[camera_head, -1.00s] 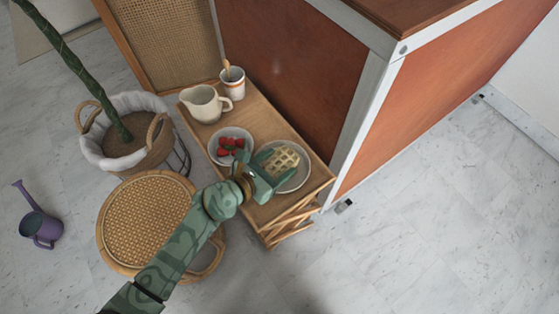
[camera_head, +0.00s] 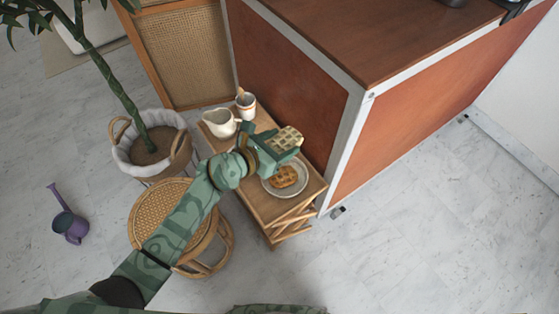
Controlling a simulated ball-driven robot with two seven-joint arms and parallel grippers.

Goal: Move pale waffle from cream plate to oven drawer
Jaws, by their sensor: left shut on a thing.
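My left gripper (camera_head: 281,141) is shut on the pale waffle (camera_head: 289,137) and holds it raised above the small wooden table. The cream plate (camera_head: 301,189) stands on that table below the gripper. A browner waffle (camera_head: 284,177) lies on the plate. My left arm reaches in from the lower left and hides part of the table. My right gripper is not in view. No oven drawer shows in this view.
A cream pitcher (camera_head: 219,123) and a cup (camera_head: 246,105) stand on the wooden table (camera_head: 262,207). The brown cart (camera_head: 300,80) rises right behind it. A wicker stool (camera_head: 154,212), a potted plant (camera_head: 150,147) and a purple watering can (camera_head: 70,227) stand left. The floor at right is clear.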

